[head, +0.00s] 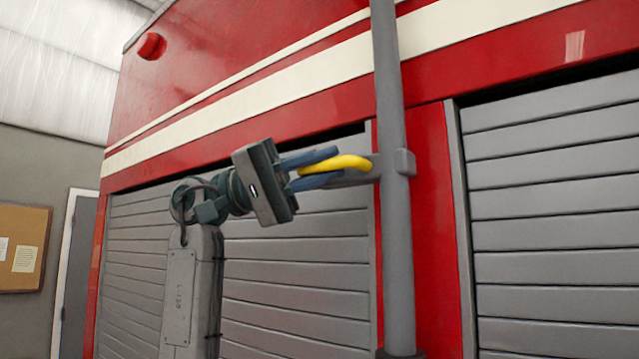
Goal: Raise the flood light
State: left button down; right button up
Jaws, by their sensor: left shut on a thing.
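My left gripper (315,169) comes in from the left at mid height, with its two blue fingers around a yellow handle (336,164). It is shut on this handle. The handle sits on a grey arm that joins a collar (404,163) on an upright grey pole (391,210). The pole runs from the top edge of the picture down to a darker sleeve at the bottom. The flood light itself is not in view. My right gripper is not in view.
Behind the pole stands a red truck side (250,50) with a white stripe and grey roller shutters (555,220). A cork board (22,247) and a door (75,270) are at the far left. Free space shows left of the truck.

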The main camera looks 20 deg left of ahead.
pick_arm(q)
jog(key=shift+r, duration=0.8)
jog(key=c, duration=1.4)
grip_release()
